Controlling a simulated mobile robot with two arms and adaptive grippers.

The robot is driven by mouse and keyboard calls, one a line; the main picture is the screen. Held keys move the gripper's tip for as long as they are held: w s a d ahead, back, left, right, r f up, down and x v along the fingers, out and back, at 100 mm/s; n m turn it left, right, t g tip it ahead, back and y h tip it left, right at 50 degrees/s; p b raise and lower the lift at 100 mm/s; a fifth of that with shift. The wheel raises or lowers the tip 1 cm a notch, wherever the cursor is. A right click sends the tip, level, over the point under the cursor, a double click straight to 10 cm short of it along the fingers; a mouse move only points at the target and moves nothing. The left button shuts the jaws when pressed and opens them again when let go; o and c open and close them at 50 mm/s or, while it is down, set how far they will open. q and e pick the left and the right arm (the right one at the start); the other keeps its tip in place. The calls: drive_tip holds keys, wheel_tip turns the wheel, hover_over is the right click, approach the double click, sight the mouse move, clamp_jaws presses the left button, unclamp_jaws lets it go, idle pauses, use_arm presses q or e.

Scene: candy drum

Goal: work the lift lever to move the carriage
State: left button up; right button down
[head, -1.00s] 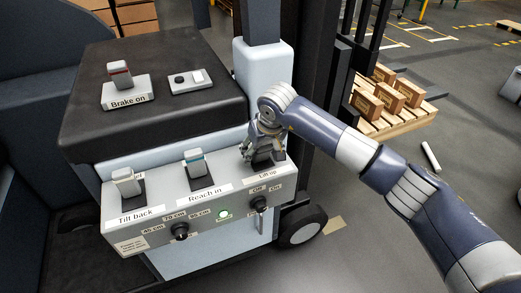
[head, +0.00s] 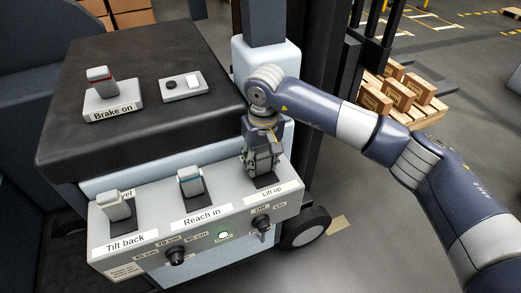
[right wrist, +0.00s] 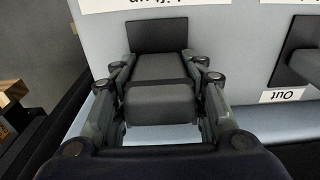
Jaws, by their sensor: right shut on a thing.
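The lift lever sits at the right end of the grey control panel (head: 222,233), behind the "Lift up" label (head: 271,190). My right gripper (head: 263,170) points down over it and hides most of it in the head view. In the right wrist view the dark grey lever (right wrist: 160,98) stands between the two fingers of my right gripper (right wrist: 158,75), which is shut on it. Black upright bars (head: 385,30) stand beyond the mast (head: 322,70); I cannot tell whether they belong to the carriage. My left gripper is not in view.
The reach lever (head: 191,181) and tilt lever (head: 117,206) stand left of the lift lever. A brake lever (head: 99,82) stands on the black top. A pallet (head: 433,110) carries several boxes.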

drive_tip(key=shift+w+f, duration=0.25)
drive_tip(key=shift+w, duration=0.05)
drive_tip(key=shift+s+r+g, duration=0.1)
drive_tip(key=shift+g, duration=0.2)
drive_tip(key=shift+r+b, duration=0.1)
drive_tip(key=shift+b, duration=0.2)
drive_tip(key=c, duration=1)
unclamp_jaws()
drive_tip(key=shift+o, duration=0.2)
drive_tip(key=shift+r, duration=0.25)
wheel_tip(320, 180, up, 12)
drive_tip(key=shift+f, duration=0.2)
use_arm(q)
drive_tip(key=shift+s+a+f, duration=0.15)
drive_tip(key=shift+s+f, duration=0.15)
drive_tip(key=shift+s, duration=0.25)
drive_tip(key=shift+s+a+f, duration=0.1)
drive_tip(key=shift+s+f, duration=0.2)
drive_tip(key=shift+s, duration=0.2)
